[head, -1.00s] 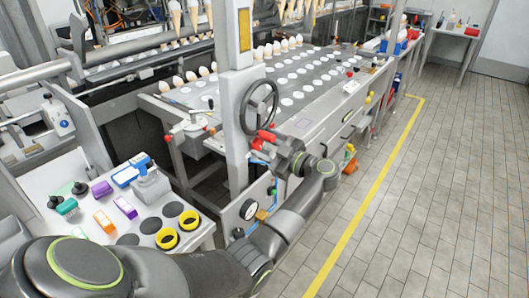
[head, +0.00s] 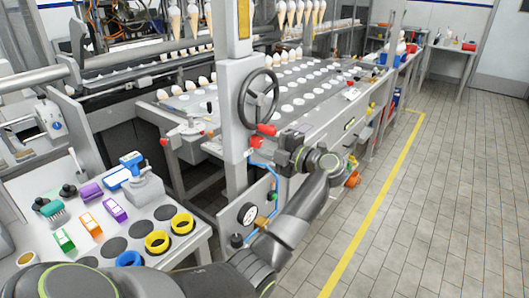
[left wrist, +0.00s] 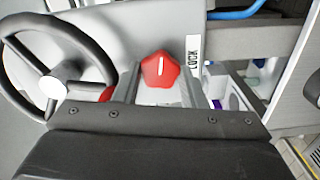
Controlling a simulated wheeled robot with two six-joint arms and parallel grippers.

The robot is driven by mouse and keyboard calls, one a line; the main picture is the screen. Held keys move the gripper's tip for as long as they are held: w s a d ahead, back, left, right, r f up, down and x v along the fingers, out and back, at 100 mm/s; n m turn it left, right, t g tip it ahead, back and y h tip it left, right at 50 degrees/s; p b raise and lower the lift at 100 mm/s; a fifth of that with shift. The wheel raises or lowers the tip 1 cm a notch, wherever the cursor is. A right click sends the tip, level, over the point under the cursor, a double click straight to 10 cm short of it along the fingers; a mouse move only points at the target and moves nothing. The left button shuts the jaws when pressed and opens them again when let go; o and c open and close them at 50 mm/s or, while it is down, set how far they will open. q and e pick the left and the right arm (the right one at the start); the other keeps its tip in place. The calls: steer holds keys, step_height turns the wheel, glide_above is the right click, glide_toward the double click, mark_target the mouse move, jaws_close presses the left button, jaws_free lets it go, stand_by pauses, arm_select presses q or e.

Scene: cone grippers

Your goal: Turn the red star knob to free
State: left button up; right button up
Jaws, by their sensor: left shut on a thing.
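The red star knob (left wrist: 160,70) shows in the left wrist view, on the grey machine post, with a white line on its face pointing roughly up. A white LOCK label (left wrist: 193,56) is just right of it. My left gripper (left wrist: 161,84) is shut on the knob, one grey finger on each side. In the head view my left gripper (head: 276,150) reaches the post from the right, below the handwheel; the knob (head: 255,142) shows small and partly hidden there. My right gripper is not in view.
A dark handwheel (head: 258,97) with a red handle (head: 266,129) is close above the gripper. A pressure gauge (head: 247,213) and blue hose are below. A side table (head: 200,236) with tools and coloured rings stands left. The tiled floor (head: 440,200) at right is clear.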

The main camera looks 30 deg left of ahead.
arm_select(q)
steer(key=shift+f+n+b, duration=0.1)
steer(key=shift+n+b, duration=0.7)
steer(key=shift+n, duration=0.2)
steer(key=o, duration=0.9)
steer(key=shift+o, duration=0.4)
steer(key=shift+r, duration=0.25)
steer(key=shift+d, duration=0.1)
